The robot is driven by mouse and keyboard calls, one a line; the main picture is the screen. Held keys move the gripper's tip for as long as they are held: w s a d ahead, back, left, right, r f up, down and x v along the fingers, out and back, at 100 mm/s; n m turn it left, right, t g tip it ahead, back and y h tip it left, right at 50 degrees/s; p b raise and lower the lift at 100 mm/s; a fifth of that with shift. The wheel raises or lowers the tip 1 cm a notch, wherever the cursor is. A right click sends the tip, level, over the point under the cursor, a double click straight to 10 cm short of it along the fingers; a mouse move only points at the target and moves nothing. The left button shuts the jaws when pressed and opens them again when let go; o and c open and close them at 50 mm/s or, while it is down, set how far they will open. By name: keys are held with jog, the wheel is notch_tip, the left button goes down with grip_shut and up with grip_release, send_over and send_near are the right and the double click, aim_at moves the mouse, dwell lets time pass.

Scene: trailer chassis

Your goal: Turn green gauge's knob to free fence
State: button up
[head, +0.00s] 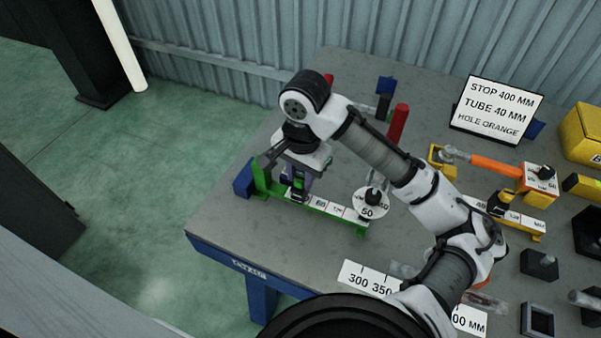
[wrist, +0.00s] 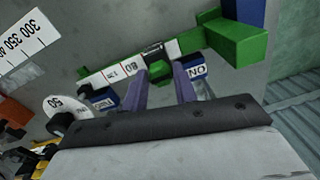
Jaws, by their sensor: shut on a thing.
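The green gauge (head: 345,222) lies along the table's left front edge, with a white scale strip (head: 322,204) on it. Its white round dial (head: 371,212), marked 50, stands at its right end. My gripper (head: 299,186) points down over the left part of the gauge. In the wrist view, my two purple-grey fingers (wrist: 160,88) are shut on a small dark and green part (wrist: 158,70) on the scale, which looks like the fence's knob. The fingers hide much of it, so its turn angle cannot be read. A green block (wrist: 238,42) shows at the gauge's end.
An orange gauge (head: 495,167) and a yellow gauge (head: 520,215) lie to the right. A red post (head: 398,123) stands behind my arm. A sign (head: 497,108) reads stop 400 mm, tube 40 mm, hole orange.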

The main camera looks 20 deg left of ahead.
jog(key=n+p, duration=0.2)
jog(key=n, duration=0.1)
jog(key=shift+r+n, duration=0.15)
jog(key=shift+n, duration=0.15)
jog(key=n+p, duration=0.1)
jog(key=n, duration=0.4)
jog(key=shift+w+p, duration=0.1)
jog(key=shift+p, duration=0.3)
jog(key=n, duration=0.5)
jog(key=shift+p, duration=0.35)
jog(key=shift+n, duration=2.2)
jog(key=o, duration=1)
